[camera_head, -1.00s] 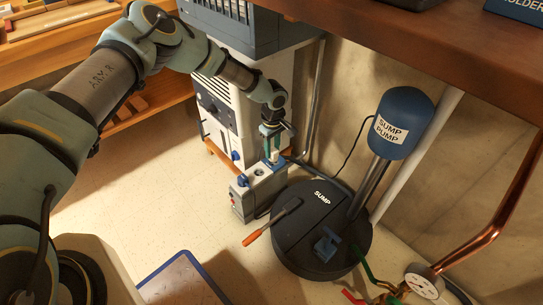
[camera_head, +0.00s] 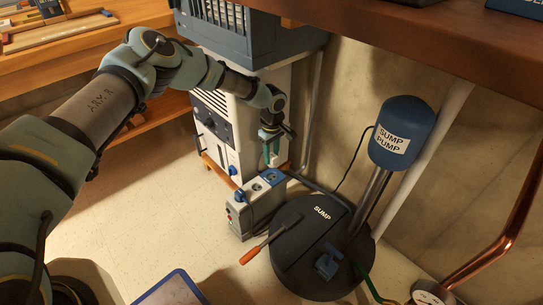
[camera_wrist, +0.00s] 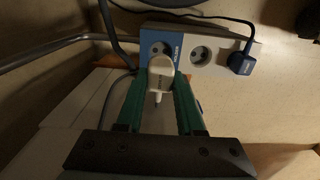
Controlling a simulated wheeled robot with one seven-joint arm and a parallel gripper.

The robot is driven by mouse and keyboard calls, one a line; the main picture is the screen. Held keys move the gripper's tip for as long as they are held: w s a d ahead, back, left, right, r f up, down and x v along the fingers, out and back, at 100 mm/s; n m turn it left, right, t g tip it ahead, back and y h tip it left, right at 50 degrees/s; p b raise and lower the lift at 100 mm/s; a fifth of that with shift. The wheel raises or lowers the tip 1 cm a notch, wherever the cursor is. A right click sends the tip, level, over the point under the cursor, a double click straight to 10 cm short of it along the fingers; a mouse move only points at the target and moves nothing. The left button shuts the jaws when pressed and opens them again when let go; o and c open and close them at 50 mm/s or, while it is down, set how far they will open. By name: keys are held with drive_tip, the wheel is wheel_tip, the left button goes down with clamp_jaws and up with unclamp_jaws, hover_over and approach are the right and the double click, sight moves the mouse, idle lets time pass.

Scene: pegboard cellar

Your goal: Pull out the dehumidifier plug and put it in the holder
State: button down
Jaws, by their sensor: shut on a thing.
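My gripper (camera_head: 271,160) is shut on a white plug (camera_wrist: 160,78), held between its green fingers in the wrist view. The plug is just above the blue-faced socket (camera_head: 271,177) at the far end of the grey power strip (camera_head: 250,212) and looks clear of it. In the wrist view the strip (camera_wrist: 222,56) has a bare white socket (camera_wrist: 201,54) in the middle and a blue plug (camera_wrist: 240,63) in the right one. The blue plug also shows in the head view (camera_head: 239,196). A dark blue box (camera_head: 525,6) at the top right is cut off.
The round black sump lid (camera_head: 300,265), with an orange-handled tool (camera_head: 252,255) on its edge, is right of the strip. The blue sump pump (camera_head: 402,122) stands above it. A white cabinet unit (camera_head: 225,130) is behind. A wooden bench top (camera_head: 440,35) overhangs the upper right.

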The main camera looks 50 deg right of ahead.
drive_tip(key=shift+f+b, duration=0.9)
drive_tip(key=shift+f, duration=0.6)
drive_tip(key=shift+f+b, duration=1.6)
drive_tip(key=shift+f, duration=0.7)
idle(2.6)
drive_tip(key=shift+r, duration=0.1)
idle(0.7)
unclamp_jaws()
idle(0.6)
